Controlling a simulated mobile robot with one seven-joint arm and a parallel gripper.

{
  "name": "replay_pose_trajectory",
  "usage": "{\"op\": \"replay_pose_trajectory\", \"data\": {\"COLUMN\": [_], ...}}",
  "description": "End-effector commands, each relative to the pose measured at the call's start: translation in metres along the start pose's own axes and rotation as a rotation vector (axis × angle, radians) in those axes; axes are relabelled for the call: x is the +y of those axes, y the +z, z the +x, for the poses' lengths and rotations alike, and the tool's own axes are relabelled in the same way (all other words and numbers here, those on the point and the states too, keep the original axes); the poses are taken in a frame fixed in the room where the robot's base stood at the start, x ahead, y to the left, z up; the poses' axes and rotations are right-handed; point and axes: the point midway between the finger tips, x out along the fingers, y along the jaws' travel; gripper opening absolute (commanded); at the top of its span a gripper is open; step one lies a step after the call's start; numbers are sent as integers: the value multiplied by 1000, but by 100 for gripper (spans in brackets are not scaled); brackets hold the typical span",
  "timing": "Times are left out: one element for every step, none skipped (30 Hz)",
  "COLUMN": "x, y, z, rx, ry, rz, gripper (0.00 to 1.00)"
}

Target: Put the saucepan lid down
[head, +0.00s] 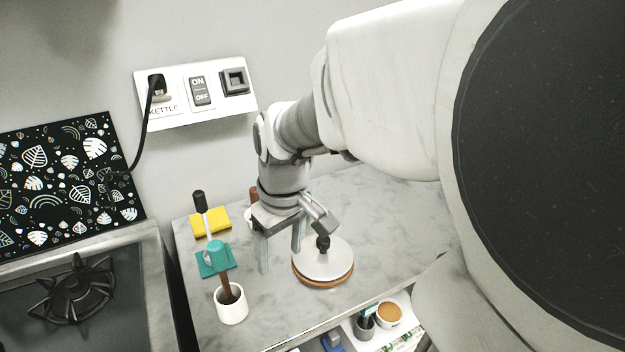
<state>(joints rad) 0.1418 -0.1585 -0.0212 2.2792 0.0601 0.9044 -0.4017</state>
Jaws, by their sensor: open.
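The saucepan lid (334,272) is a pale disc with a black knob. It lies flat with its knob up on a round brown-edged base (322,285) on the grey counter. My gripper (280,260) points down just left of the lid and behind its knob in the picture. Its two fingers are apart, with nothing seen between them. The fingers appear clear of the knob, but the exact gap is hard to judge. No saucepan can be made out.
A white cup (232,312) holding a brown-handled tool stands at the counter's front left. A hob (70,290) is at left. Small containers (389,315) sit below the front edge. The counter (390,215) is clear at right.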

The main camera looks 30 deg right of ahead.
Motion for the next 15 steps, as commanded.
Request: {"op": "replay_pose_trajectory", "data": {"x": [-17, -23, -30, -34, -38, -43, -46, -48, -51, -52, -53, -54, -55, -55, -56], "y": [6, 12, 21, 27, 32, 39, 43, 47, 52, 55, 57, 60, 61, 62, 63], "z": [-81, -82, -84, -84, -85, -84, -85, -84, -84, -84, -84, -83, -82, -82, -81], "rx": [257, 270, 286, 297, 308, 321, 331, 338, 348, 353, 359, 362, 365, 365, 365], "ry": [87, 86, 86, 86, 85, 83, 81, 80, 78, 77, 77, 75, 74, 73, 71], "rz": [4, 22, 49, 67, 85, 107, 123, 137, 154, 166, 174, 184, 188, 192, 196], "gripper": [75, 75, 75, 75, 75, 75, 75, 75, 75, 75, 75, 75, 75, 75, 75]}}
